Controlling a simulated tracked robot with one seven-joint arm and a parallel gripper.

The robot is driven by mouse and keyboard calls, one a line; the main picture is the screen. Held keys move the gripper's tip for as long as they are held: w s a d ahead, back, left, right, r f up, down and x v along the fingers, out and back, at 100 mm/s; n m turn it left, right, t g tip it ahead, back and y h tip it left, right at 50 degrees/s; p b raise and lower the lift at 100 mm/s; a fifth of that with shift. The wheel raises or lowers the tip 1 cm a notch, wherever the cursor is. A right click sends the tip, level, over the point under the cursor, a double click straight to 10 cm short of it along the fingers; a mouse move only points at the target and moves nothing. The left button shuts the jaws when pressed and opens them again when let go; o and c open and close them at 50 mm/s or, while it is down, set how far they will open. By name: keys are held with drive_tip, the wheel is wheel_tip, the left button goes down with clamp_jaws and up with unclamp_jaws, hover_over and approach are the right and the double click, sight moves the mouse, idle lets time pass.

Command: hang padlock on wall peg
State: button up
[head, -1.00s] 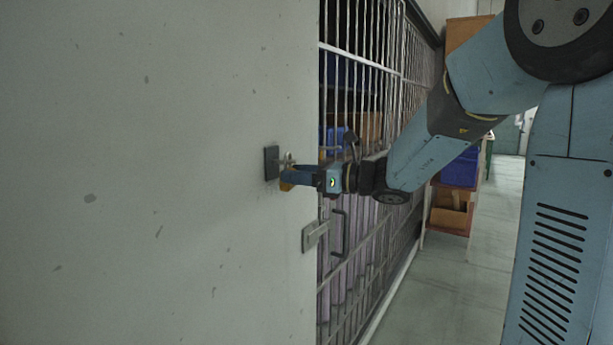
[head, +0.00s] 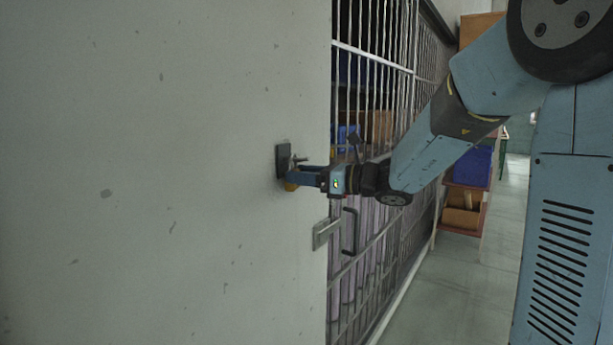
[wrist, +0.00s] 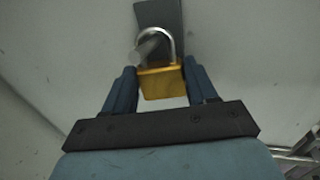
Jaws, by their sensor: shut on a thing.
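The padlock has a yellow brass body (wrist: 162,83) and a silver shackle that points up in the wrist view. My gripper (wrist: 160,72) is shut on the body, one blue finger on each side. The wall peg (wrist: 146,49) is a grey rod on a dark backing plate (wrist: 170,14). The rod overlaps the shackle loop, with its round end at the loop's left leg; I cannot tell if the shackle is around it. In the head view, my gripper (head: 291,180) is just below the peg (head: 299,159), close to the plate (head: 283,160); the padlock is mostly hidden.
The pale wall (head: 160,180) fills the left. A door handle on a plate (head: 326,233) is below my gripper, near the wall's edge. A barred metal cage (head: 385,90) runs behind my arm. A shelf with a blue bin (head: 470,167) stands farther back, and grey floor is clear at right.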

drive_tip(key=o, duration=1.3)
